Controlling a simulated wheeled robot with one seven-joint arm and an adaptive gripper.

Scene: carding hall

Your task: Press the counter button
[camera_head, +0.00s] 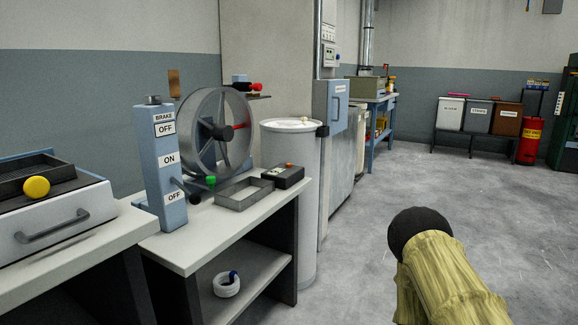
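A small black box (283,177) with a pale display and an orange-red button (289,165) on top sits at the right end of the near workbench; it looks like the counter. Nothing touches it. What looks like part of my arm (445,280), in a yellowish cover with a dark rounded end, shows at the lower right, apart from the bench. No gripper fingers show, so my gripper is not in view.
An open grey metal tray (243,194) lies left of the box. A blue BRAKE post (167,165) and a large metal wheel (217,130) stand further left. A tall grey drum (302,210) stands behind the bench's right end. The floor (355,230) to the right is clear.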

